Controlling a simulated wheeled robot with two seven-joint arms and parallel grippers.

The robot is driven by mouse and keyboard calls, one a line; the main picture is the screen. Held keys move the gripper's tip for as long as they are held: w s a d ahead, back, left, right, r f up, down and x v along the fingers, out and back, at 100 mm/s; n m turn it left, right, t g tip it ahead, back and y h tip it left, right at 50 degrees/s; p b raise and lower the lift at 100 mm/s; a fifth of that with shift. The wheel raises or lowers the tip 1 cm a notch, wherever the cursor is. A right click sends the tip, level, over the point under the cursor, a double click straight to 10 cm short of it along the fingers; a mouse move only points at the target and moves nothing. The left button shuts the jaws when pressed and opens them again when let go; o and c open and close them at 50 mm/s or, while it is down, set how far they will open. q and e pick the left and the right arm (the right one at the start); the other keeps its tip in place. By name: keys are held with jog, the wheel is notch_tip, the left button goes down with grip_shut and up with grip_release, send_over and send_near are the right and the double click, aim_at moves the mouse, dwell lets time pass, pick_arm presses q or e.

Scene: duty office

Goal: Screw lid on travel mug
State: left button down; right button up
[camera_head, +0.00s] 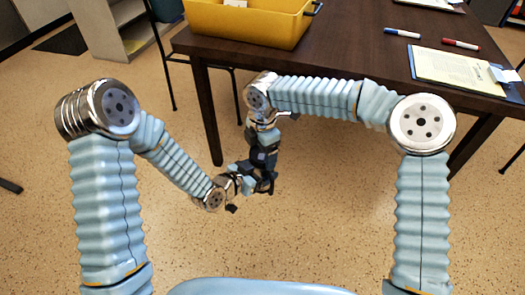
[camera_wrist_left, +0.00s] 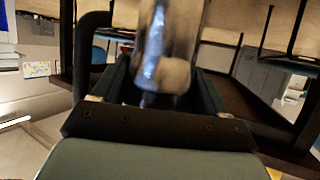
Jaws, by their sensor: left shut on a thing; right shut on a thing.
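My two grippers meet low in the middle of the head view, in front of the table. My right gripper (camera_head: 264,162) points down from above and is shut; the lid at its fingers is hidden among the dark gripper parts. My left gripper (camera_head: 250,182) comes in from the left just below it and is shut. In the left wrist view a blurred, shiny metallic cylinder, which looks like the travel mug (camera_wrist_left: 168,45), stands between the dark fingers of my left gripper (camera_wrist_left: 150,95). Whether lid and mug touch cannot be seen.
A dark brown table (camera_head: 350,55) stands ahead. It bears a yellow bin (camera_head: 248,24), a blue marker (camera_head: 402,33), a red marker (camera_head: 461,44) and a yellow paper pad (camera_head: 455,68). A shelf unit (camera_head: 112,30) stands at the back left. The speckled floor around the grippers is clear.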

jog(key=shift+m, duration=0.8)
jog(key=o, duration=1.1)
jog(key=shift+r, duration=2.3)
